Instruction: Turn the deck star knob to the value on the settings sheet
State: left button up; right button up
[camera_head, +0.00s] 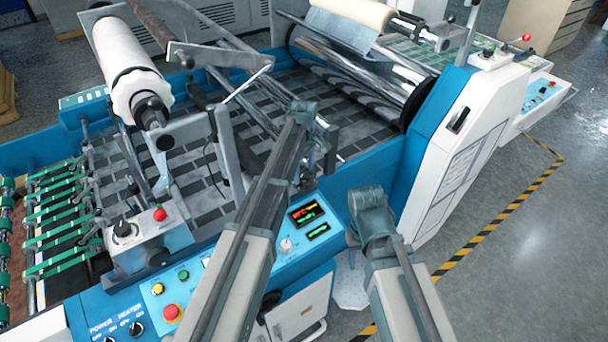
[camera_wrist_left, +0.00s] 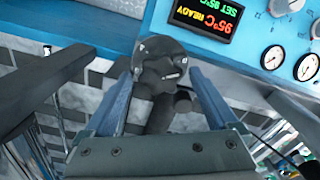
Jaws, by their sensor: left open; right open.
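In the left wrist view a dark round knob (camera_wrist_left: 160,62) with a light pointer mark shows between the two fingers of my left gripper (camera_wrist_left: 163,75). The fingers are open, one on each side of it; I cannot tell whether they touch it. In the head view my left gripper (camera_head: 322,145) is over the machine deck, and the arm hides the knob. A printed sheet (camera_head: 462,172) is on the white side panel; its text is too small to read. My right gripper (camera_head: 369,208) is open in front of the control panel, away from the knob, its fingers hardly visible.
The control panel display (camera_head: 307,213) shows 95°C READY in the left wrist view (camera_wrist_left: 206,17). Gauges (camera_wrist_left: 272,57) sit beside it. A white film roll (camera_head: 130,65) and a cream roll (camera_head: 350,12) stand above the deck. Open floor (camera_head: 520,250) lies at right.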

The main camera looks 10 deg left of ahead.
pick_arm(q)
jog(key=c, duration=1.4)
jog(key=shift+o, duration=0.2)
jog(key=m, duration=0.5)
jog(key=shift+m, duration=0.3)
jog(key=m, duration=1.2)
jog(key=shift+m, duration=0.3)
jog(key=m, duration=0.5)
jog(key=shift+m, duration=0.4)
